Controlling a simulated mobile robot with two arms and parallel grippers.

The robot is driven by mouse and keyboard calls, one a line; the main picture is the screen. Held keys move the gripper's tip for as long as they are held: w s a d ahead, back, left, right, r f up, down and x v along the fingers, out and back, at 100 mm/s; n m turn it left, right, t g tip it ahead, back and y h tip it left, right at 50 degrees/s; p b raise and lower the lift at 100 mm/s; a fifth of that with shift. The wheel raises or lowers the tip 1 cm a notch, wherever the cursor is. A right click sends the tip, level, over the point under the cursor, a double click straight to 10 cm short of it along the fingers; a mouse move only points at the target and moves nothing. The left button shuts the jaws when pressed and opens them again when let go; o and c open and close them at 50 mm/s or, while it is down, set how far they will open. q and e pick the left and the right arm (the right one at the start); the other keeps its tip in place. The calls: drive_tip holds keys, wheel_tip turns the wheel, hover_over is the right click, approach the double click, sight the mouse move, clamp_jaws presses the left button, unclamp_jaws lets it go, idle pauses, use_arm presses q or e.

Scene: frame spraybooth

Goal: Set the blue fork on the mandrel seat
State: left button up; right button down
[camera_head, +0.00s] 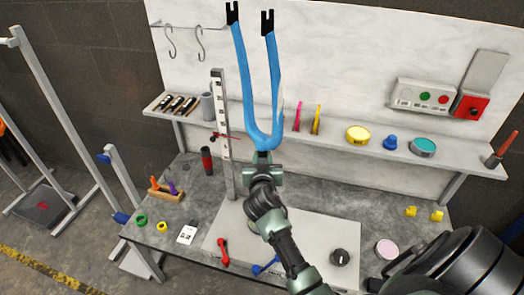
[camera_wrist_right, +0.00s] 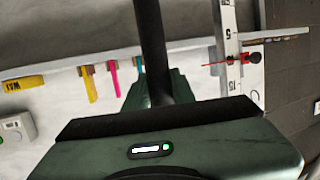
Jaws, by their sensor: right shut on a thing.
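The blue fork (camera_head: 257,105) stands in front of the back panel in the head view, its two legs and black tips pointing up. My right gripper (camera_head: 263,168) is shut on the fork just below its crown. In the right wrist view, a dark tube (camera_wrist_right: 152,50) rises from behind the gripper body; the jaw tips are hidden there. A pale base plate (camera_head: 320,232) lies on the bench below, partly covered by my right arm. I cannot clearly make out the mandrel seat. My left gripper is out of view.
A tall graduated post (camera_head: 220,120) with a red pointer stands close left of the fork. A shelf (camera_head: 320,144) with pens and tins runs behind. A black knob (camera_head: 340,257), a red clamp handle (camera_head: 223,252) and a blue one (camera_head: 266,267) lie on the plate.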

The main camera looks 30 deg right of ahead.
drive_tip(key=shift+w, duration=0.15)
idle(0.3)
drive_tip(key=shift+f+b, duration=0.8)
drive_tip(key=shift+b, duration=0.1)
drive_tip(key=shift+f+b, duration=1.15)
idle(0.5)
